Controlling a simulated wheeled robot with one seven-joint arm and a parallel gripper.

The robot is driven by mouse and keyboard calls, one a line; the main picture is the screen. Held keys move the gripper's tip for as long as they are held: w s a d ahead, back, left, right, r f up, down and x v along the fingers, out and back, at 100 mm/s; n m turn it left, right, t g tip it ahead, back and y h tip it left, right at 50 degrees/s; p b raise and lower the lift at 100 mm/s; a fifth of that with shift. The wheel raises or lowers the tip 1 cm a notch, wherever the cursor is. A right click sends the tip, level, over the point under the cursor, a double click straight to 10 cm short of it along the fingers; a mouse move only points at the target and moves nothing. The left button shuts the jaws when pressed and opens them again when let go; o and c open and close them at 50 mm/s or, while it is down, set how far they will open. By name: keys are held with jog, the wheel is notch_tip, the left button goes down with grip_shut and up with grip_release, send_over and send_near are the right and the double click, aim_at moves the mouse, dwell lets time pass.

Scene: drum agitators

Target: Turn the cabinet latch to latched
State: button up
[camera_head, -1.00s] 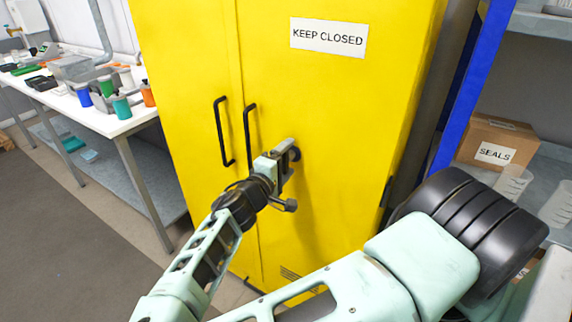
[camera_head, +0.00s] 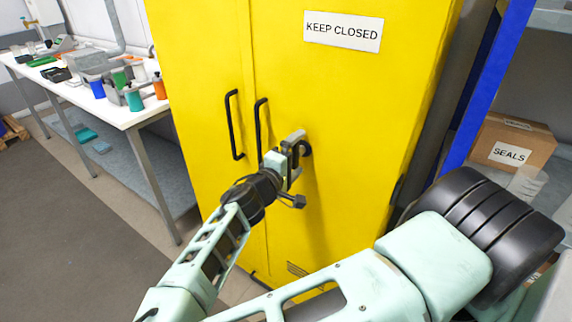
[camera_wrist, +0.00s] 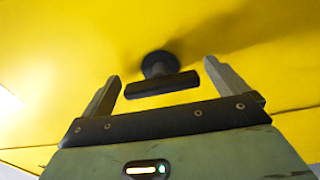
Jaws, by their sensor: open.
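The yellow cabinet (camera_head: 350,95) stands closed ahead, with two black upright pull handles (camera_head: 234,125). Its black latch (camera_wrist: 162,85) shows in the wrist view as a short bar on a round base, lying nearly level in that picture with a slight tilt. In the head view only part of the dark round latch base (camera_head: 306,149) shows, behind my gripper. My gripper (camera_wrist: 163,70) is open, with one finger beyond each end of the latch bar. I see gaps between fingers and bar, and cannot tell how deep the fingers reach.
A white bench (camera_head: 125,117) with bottles and trays stands left of the cabinet. A blue-posted shelf (camera_head: 487,85) with a cardboard box marked SEALS (camera_head: 512,142) is at the right. Grey floor (camera_head: 60,200) is free at the lower left.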

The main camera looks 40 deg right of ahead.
jog(key=b+v, duration=0.4)
jog(key=v, duration=1.3)
jog(key=shift+a, duration=0.1)
jog(key=s+d+f+g+y, duration=0.4)
jog(key=s+f+g, duration=0.2)
jog(key=f, duration=0.2)
jog(key=s+a+f+g+y, duration=0.2)
jog(key=s+a+g+y, duration=0.15)
jog(key=s, duration=0.25)
jog(key=s+a+r+n+t+y, duration=0.1)
jog(key=s+a+r+n+y, duration=0.1)
jog(key=r, duration=0.6)
jog(key=s+a+r+n+t+y, duration=0.1)
jog(key=s+a+r+t+y, duration=0.1)
jog(key=s+a+r+y, duration=0.2)
jog(key=a+r+y, duration=0.3)
jog(key=r+y, duration=0.1)
jog(key=shift+n, duration=0.4)
jog(key=shift+s+a+r, duration=0.1)
